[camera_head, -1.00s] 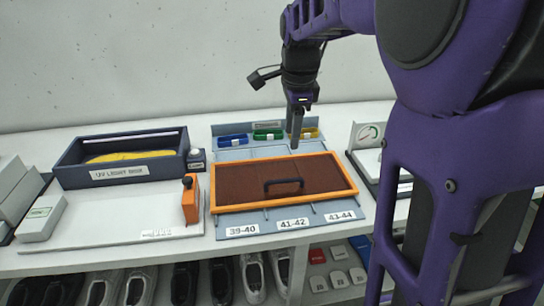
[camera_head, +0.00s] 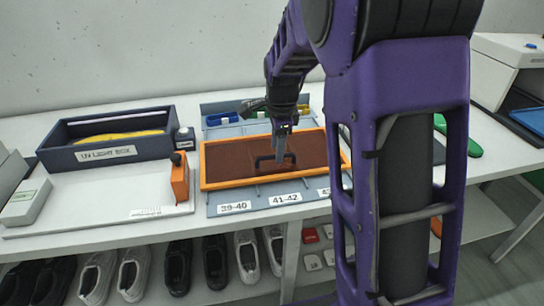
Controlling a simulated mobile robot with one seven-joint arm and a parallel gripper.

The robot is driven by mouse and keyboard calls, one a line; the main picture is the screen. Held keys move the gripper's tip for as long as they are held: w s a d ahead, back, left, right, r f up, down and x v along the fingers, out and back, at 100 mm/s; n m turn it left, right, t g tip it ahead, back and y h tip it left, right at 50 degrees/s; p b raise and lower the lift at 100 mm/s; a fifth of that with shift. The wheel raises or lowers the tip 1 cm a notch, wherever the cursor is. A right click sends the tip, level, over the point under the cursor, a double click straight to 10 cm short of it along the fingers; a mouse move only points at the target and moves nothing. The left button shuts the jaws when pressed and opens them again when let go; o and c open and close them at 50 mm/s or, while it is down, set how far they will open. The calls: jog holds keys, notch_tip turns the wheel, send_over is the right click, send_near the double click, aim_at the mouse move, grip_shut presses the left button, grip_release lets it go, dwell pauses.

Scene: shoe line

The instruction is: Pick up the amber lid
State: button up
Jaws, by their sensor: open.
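The amber lid (camera_head: 230,160) is a brown translucent panel in an orange frame with a dark bar handle (camera_head: 276,161) near its middle. It lies flat on a grey-blue tray (camera_head: 222,198) on the white table. My gripper (camera_head: 280,158) is open and points down over the lid, right at the handle in the picture. I cannot tell whether the fingers are around the handle or just above it. My arm hides the right end of the lid and tray.
Blue (camera_head: 222,119) and other coloured pieces sit behind the lid. Shoes (camera_head: 247,258) line the shelf below. My arm covers the table right of the lid.

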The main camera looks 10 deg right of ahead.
jog(key=shift+w+f, duration=0.25)
jog(key=shift+f, duration=0.95)
grip_shut()
jog(key=shift+r, duration=0.1)
